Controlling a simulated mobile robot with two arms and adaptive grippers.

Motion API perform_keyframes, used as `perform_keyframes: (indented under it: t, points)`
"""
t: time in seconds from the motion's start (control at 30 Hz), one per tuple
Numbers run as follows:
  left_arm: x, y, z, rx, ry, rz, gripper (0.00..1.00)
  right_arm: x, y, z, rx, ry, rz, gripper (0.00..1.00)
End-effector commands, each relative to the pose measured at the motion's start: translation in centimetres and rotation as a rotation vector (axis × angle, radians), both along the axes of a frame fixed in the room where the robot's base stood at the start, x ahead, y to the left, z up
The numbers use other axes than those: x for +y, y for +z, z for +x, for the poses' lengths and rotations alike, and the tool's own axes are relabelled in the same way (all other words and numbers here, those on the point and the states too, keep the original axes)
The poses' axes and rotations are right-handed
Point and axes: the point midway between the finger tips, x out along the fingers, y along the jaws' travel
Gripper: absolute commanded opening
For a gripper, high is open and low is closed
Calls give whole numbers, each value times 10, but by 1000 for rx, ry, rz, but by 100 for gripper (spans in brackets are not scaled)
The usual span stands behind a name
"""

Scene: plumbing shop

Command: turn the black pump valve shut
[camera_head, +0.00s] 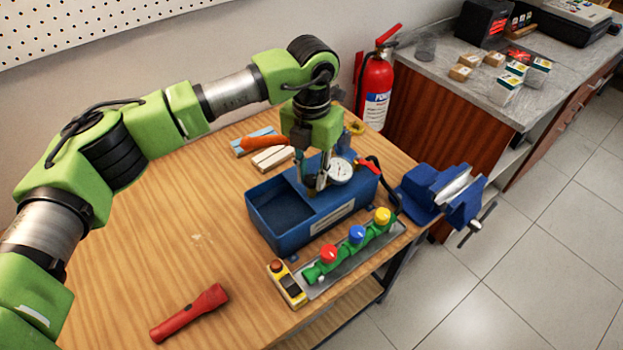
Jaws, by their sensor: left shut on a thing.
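A blue test pump (282,222) with an open tank stands on the wooden bench, with a white round gauge (341,171) on its top. My left gripper (313,184) points down at the pump's top, just left of the gauge. Its fingers are closed around a small dark part there, which looks like the black pump valve. The fingers hide most of that part, so I cannot tell how far it is turned. My right gripper is not in view.
A green manifold (342,250) with red, blue and yellow knobs lies in front of the pump, beside a yellow button box (287,283). A blue vise (440,192) is at right. A red flashlight (190,312) lies front left. The bench's left middle is clear.

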Motion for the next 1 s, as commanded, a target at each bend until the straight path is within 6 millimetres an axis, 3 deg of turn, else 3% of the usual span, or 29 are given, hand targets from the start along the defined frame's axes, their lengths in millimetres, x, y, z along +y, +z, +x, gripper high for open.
perform_keyframes:
  t: [0.03,0.4,1.0]
  points:
    - [0,-6,1,-4,-37,0,0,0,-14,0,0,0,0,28]
    - [0,-5,1,-5,-383,0,0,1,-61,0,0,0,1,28]
    - [0,-1,1,-2,-938,-1,0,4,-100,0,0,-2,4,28]
